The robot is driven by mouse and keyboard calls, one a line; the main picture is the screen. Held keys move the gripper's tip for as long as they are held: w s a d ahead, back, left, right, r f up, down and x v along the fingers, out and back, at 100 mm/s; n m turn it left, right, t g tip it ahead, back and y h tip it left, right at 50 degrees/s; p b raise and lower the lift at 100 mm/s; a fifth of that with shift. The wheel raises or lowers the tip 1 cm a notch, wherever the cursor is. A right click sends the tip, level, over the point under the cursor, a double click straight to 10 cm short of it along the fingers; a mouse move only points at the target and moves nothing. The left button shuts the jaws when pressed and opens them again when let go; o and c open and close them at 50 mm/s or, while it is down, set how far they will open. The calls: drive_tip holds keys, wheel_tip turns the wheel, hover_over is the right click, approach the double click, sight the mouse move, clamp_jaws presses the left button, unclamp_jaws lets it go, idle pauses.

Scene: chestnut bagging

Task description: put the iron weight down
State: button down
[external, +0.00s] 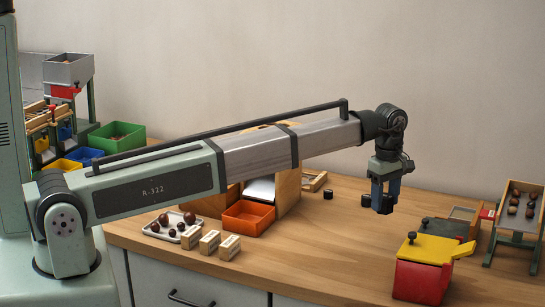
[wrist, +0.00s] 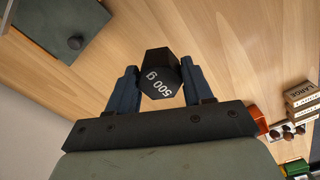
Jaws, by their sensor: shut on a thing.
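The iron weight (wrist: 158,74) is a black six-sided block marked "500 g" in white. In the wrist view it sits between the two blue fingers of my gripper (external: 383,206), which is shut on it. In the external view the gripper points down over the wooden table (external: 330,235), right of its middle. The fingers hide much of the held weight there, and I cannot tell whether it touches the table.
A red box with a yellow lid (external: 423,270) stands at front right. A dark green lidded box (external: 445,229) is behind it. A rack of chestnuts (external: 520,205) is at far right. An orange tray (external: 248,218), labelled blocks (external: 210,241) and a chestnut tray (external: 160,230) are left. The middle is clear.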

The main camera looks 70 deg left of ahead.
drive_tip(key=w+a, duration=1.4)
drive_tip(key=w, duration=0.1)
drive_tip(key=shift+w+a+f, duration=0.1)
drive_tip(key=shift+f, duration=4.65)
drive_tip(key=shift+f, duration=0.15)
drive_tip(key=shift+c, duration=2.3)
unclamp_jaws()
wheel_tip(320, 180, up, 12)
